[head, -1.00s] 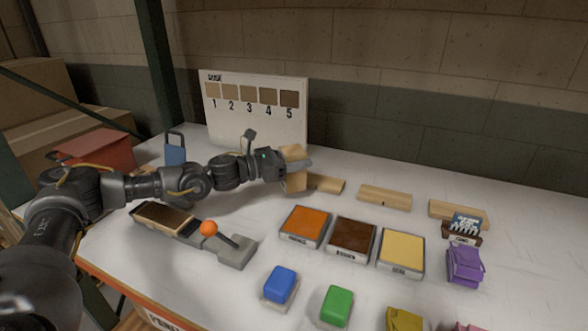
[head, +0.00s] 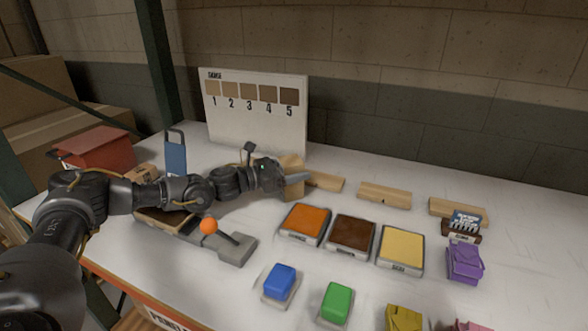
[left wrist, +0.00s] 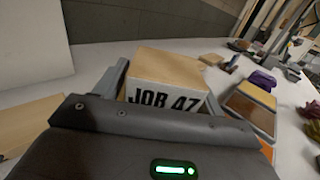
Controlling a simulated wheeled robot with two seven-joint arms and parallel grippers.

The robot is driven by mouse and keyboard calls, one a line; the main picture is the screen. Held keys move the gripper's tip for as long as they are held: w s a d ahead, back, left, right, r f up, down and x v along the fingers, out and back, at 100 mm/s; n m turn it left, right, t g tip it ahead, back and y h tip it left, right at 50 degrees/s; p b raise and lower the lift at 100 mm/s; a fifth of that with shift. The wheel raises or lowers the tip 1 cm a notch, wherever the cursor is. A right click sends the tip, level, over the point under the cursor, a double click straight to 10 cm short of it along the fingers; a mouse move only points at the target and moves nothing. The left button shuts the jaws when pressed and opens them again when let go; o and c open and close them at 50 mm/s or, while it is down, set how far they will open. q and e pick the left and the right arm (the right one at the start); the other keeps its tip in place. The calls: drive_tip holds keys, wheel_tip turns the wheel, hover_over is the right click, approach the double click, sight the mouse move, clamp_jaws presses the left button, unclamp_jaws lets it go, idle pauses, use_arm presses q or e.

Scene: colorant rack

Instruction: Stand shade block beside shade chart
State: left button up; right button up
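The shade chart (head: 255,130) is a white board with numbered tan-to-brown swatches, standing at the back left of the table. The shade block (head: 291,161) is light wood and stands upright in front of the chart's right end, partly hidden by my left gripper (head: 297,182). In the left wrist view the block (left wrist: 168,68) shows its plain top and a white face marked "JOB 47". The left gripper's fingers (left wrist: 165,90) are spread on either side of it, with a narrow gap at the left finger. My right gripper is out of view.
Wooden strips (head: 384,196) lie behind the orange (head: 305,222), brown (head: 351,235) and yellow (head: 401,248) trays. A blue-grey holder (head: 175,155) and red box (head: 97,150) stand left. A grey lever device with an orange ball (head: 209,226) lies under my arm.

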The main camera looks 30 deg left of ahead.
use_arm(q)
drive_tip(key=shift+o, duration=0.4)
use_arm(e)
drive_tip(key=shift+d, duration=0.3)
use_arm(q)
drive_tip(key=shift+r, duration=0.2)
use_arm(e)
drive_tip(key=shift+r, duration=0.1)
use_arm(q)
drive_tip(key=b+v, duration=0.2)
drive_tip(key=v, duration=0.9)
drive_tip(key=shift+f, duration=0.1)
drive_tip(key=shift+s+a, duration=0.3)
drive_tip(key=shift+s, duration=0.05)
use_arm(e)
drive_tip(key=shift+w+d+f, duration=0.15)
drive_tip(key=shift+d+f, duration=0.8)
